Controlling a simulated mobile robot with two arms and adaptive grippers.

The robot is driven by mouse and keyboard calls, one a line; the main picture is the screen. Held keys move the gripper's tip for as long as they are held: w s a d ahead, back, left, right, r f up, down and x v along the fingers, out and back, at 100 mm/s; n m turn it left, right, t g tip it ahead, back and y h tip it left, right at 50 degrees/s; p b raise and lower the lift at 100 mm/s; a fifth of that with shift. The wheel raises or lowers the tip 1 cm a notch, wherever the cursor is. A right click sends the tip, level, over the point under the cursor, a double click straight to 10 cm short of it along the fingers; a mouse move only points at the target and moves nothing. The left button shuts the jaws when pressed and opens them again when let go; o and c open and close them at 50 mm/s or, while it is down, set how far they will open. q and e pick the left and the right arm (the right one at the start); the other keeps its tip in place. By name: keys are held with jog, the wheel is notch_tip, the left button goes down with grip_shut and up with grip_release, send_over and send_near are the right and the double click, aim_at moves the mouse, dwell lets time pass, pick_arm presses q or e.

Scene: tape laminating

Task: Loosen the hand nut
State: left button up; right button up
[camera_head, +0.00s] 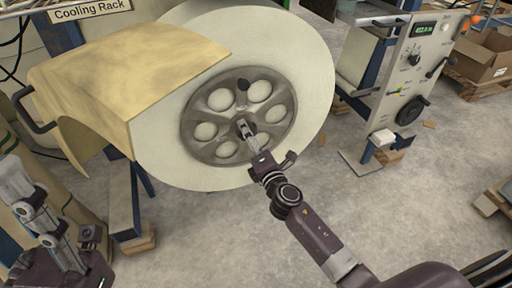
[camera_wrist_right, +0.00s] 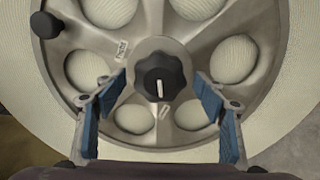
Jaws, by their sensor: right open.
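The hand nut (camera_wrist_right: 163,76) is a black lobed knob with a pale slot mark at the centre of a grey spoked hub (camera_wrist_right: 85,40). In the head view the hub (camera_head: 203,110) sits on the face of a large cream roll (camera_head: 305,75). My right gripper (camera_wrist_right: 158,88) is open, its blue-padded fingers on either side of the nut, with visible gaps and no clear contact. In the head view my right gripper (camera_head: 245,129) covers most of the nut. My left gripper (camera_head: 25,190) is at the lower left, away from the roll; its opening is unclear.
A yellowish sheet (camera_head: 130,75) drapes off the roll to the left. A smaller black knob (camera_wrist_right: 45,25) is on the hub's rim. A control panel (camera_head: 415,70) stands at the right, with a cardboard box (camera_head: 485,58) behind. The floor (camera_head: 390,220) at lower right is mostly clear.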

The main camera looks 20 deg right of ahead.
jog(key=s, duration=1)
jog(key=shift+s+d, duration=0.15)
jog(key=shift+s, duration=0.2)
